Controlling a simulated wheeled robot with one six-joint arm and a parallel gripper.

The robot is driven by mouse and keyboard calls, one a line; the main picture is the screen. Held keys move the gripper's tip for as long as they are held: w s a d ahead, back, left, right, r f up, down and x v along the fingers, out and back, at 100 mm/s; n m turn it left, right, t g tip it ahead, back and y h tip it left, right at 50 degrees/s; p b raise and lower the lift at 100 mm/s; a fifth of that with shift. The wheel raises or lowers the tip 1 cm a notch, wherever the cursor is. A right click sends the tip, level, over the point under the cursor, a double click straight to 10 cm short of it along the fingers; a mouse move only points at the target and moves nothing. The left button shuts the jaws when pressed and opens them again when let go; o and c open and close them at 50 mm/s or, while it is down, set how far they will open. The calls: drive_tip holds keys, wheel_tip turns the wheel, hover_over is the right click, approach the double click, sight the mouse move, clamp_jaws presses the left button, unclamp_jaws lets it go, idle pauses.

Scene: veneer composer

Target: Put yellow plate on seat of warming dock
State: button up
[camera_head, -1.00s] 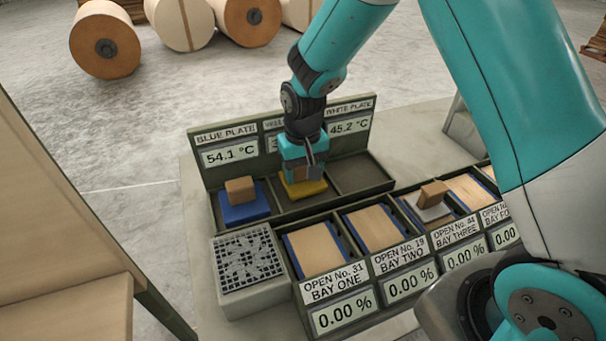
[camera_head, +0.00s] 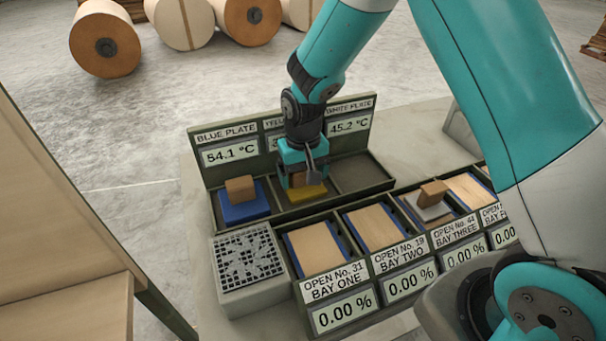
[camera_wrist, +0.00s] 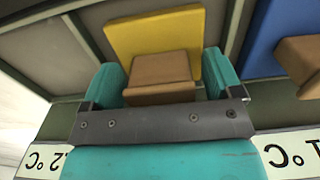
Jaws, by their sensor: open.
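The yellow plate (camera_head: 312,192) with its brown block handle (camera_wrist: 162,76) is in the middle compartment of the dark green warming dock (camera_head: 377,165). In the wrist view, the yellow plate (camera_wrist: 150,32) looks slightly turned against the compartment walls. I cannot tell whether it lies fully flat. My gripper (camera_head: 305,181) points down over it. In the wrist view, my gripper (camera_wrist: 164,82) is open, with one teal finger on each side of the block. A narrow gap shows at the right finger. My gripper hides part of the plate and the middle label and readout.
The blue plate (camera_head: 241,212) with its block sits in the dock's left compartment. The right compartment (camera_head: 355,175), under the white plate label, is empty. In front are the open bays with veneer sheets; a white plate (camera_head: 433,209) rests at bay three. A perforated block (camera_head: 248,262) stands front left.

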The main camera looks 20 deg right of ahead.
wheel_tip(320, 180, up, 12)
drive_tip(key=shift+f+b, duration=0.15)
drive_tip(key=shift+b, duration=0.2)
drive_tip(key=s+a+r+n+y, duration=0.2)
drive_tip(key=s+r+n, duration=0.1)
drive_tip(key=s, duration=0.9)
drive_tip(key=s+a+r+n+y, duration=0.2)
drive_tip(key=s+r+n, duration=0.2)
drive_tip(key=s, duration=0.8)
wheel_tip(320, 180, up, 2)
drive_tip(key=shift+s+a+r, duration=0.1)
drive_tip(key=shift+s+a, duration=0.2)
drive_tip(key=shift+s, duration=0.1)
